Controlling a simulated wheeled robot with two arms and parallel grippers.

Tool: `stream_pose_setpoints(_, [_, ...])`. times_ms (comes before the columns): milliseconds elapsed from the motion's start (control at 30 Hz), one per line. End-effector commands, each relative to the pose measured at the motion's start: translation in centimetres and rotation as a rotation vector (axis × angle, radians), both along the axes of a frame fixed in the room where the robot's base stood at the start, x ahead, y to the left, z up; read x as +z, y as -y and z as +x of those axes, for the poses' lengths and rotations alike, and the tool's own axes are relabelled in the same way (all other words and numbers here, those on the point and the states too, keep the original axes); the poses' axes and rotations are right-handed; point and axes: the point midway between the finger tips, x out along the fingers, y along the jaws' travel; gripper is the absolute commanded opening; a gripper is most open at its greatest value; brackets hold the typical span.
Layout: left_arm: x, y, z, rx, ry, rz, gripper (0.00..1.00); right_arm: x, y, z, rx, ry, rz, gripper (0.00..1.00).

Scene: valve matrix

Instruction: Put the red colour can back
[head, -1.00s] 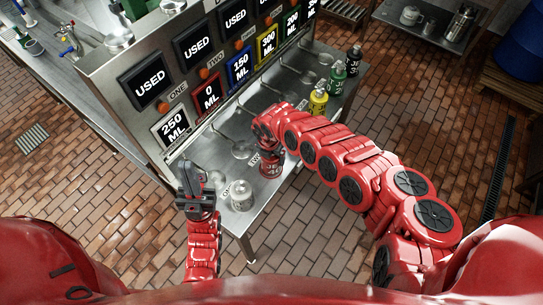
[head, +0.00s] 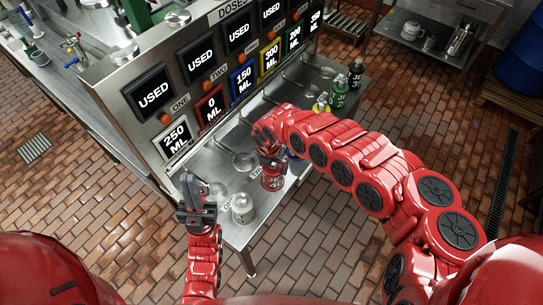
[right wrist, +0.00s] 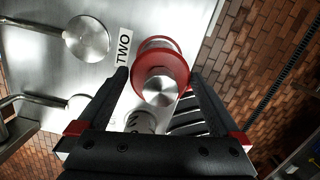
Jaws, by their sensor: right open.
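The red can (head: 272,182) stands upright on the steel counter beside the TWO label, in front of the dispenser panel. My right gripper (head: 269,157) is over it from above. In the right wrist view the red can (right wrist: 162,62), with a round metal top, shows between the tips of the open fingers (right wrist: 158,82); I cannot tell whether they touch it. My left gripper (head: 198,198) is left of the clear can, near the counter's left end, and its opening is unclear.
A clear can (head: 242,208) stands by the ONE label. Yellow (head: 321,104), green (head: 339,92) and black (head: 355,74) cans stand further back along the counter (head: 222,176). My right arm partly hides the yellow one. Metal dispensing arms with round discs (right wrist: 86,40) reach over the counter.

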Motion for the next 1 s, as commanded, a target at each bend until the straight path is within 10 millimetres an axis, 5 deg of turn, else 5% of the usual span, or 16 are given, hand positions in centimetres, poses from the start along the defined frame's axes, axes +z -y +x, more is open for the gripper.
stream_pose_setpoints(267, [-0.7, 0.0, 0.0, 0.000, 0.000, 0.000, 0.00, 5.1, 0.0, -0.4, -0.001, 0.005, -0.006, 1.00])
stream_pose_setpoints(400, [1.5, 0.0, 0.0, 0.000, 0.001, 0.000, 0.00, 7.3, -0.3, -0.7, 0.003, 0.002, -0.002, 1.00])
stream_pose_setpoints(1000, [1.9, 0.0, 0.0, 0.000, 0.000, 0.000, 0.00, 7.9, -0.4, -0.9, -0.001, 0.001, 0.000, 1.00])
